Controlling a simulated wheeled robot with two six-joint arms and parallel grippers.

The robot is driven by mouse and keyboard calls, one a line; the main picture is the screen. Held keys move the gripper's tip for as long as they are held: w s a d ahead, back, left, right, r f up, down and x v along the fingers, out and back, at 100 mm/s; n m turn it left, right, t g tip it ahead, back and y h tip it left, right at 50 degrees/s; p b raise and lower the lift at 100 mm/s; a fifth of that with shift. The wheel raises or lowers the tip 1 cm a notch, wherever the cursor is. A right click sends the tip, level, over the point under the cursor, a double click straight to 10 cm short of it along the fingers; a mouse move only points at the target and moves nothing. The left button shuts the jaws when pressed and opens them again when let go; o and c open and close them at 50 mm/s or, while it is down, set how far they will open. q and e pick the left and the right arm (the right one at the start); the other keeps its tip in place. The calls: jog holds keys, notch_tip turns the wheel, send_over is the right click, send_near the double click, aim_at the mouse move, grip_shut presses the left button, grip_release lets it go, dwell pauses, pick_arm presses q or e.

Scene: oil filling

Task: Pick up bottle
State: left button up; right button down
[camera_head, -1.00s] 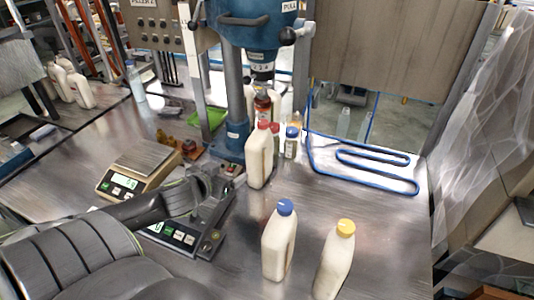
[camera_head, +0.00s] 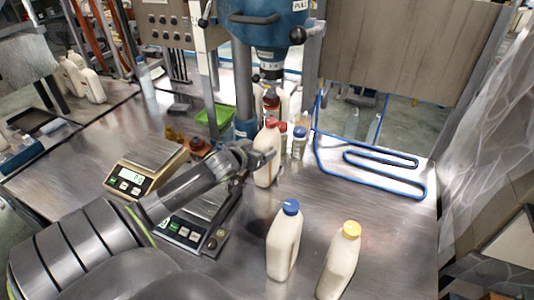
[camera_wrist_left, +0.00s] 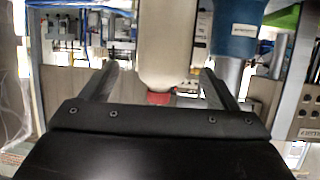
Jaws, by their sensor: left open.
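A white bottle with a red cap (camera_head: 267,172) stands upright on the metal table near the blue machine's column. My left gripper (camera_head: 262,158) is open at this bottle's upper part; its fingers are small and partly blurred into the bottle there. In the left wrist view, which looks upside down, the same bottle (camera_wrist_left: 165,45) shows in the gap between the two open fingers of my left gripper (camera_wrist_left: 158,85). I cannot tell whether the fingers touch it. A blue-capped bottle (camera_head: 284,245) and a yellow-capped bottle (camera_head: 338,262) stand upright at the front. My right gripper is not in view.
Small bottles, one blue-capped (camera_head: 299,143), stand just behind the red-capped bottle. Two scales (camera_head: 147,166) (camera_head: 190,233) lie to the left, the nearer one partly under my arm. A blue wire frame (camera_head: 375,178) lies at right.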

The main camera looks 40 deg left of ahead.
aim_at(265, 143)
pick_arm(q)
jog(key=shift+p+x, duration=0.3)
jog(key=shift+x, duration=0.7)
jog(key=shift+p+x, duration=0.35)
jog(key=shift+x, duration=1.55)
jog(key=shift+a+r, duration=0.1)
jog(key=shift+a, duration=0.1)
grip_shut()
jog(key=shift+w+r, duration=0.1)
jog(key=shift+r, duration=0.05)
